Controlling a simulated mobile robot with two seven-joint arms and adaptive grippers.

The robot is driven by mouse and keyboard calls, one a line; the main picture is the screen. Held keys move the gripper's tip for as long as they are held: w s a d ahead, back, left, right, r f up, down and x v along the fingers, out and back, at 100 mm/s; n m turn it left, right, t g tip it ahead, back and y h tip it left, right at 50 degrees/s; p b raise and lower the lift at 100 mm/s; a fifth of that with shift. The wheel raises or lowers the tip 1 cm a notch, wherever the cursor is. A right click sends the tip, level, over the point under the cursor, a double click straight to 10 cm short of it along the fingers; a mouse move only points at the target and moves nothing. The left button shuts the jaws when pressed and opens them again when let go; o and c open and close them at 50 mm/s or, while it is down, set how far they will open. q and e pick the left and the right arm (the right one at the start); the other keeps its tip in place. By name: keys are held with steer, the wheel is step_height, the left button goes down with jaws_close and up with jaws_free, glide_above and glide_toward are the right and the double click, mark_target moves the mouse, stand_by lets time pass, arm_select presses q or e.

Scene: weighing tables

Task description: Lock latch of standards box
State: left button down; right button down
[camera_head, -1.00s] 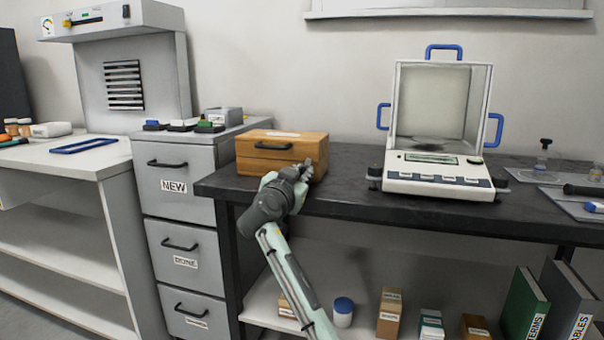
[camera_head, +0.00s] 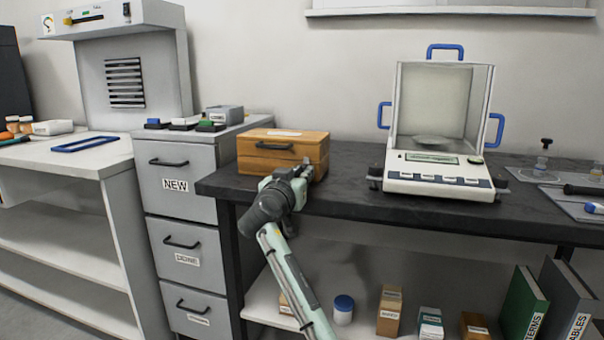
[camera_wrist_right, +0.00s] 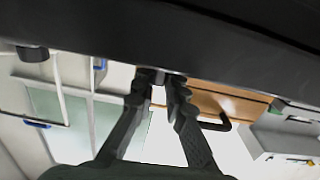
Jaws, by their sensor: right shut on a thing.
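The standards box (camera_head: 266,150) is a closed wooden box with a black front handle and a pale label on its lid. It stands at the left end of the dark table and also shows in the right wrist view (camera_wrist_right: 205,97). My right gripper (camera_head: 302,170) is at the box's front right corner. In the right wrist view its fingertips (camera_wrist_right: 160,78) are close together on a small dark part, which I take to be the latch. The latch itself is largely hidden by the fingers. My left gripper is not in view.
A balance (camera_head: 438,178) with a glass shield and blue handles stands right of the box on the dark table (camera_head: 345,165). A grey drawer cabinet (camera_head: 182,235) is close on the left. Bare table top lies between box and balance.

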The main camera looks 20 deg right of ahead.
steer(key=shift+f, duration=0.15)
steer(key=c, duration=1.9)
jaws_free()
steer(key=shift+o, duration=0.3)
steer(key=shift+s+a, duration=0.1)
steer(key=v, duration=1.1)
steer(key=shift+s+a, duration=0.25)
steer(key=shift+s, duration=0.05)
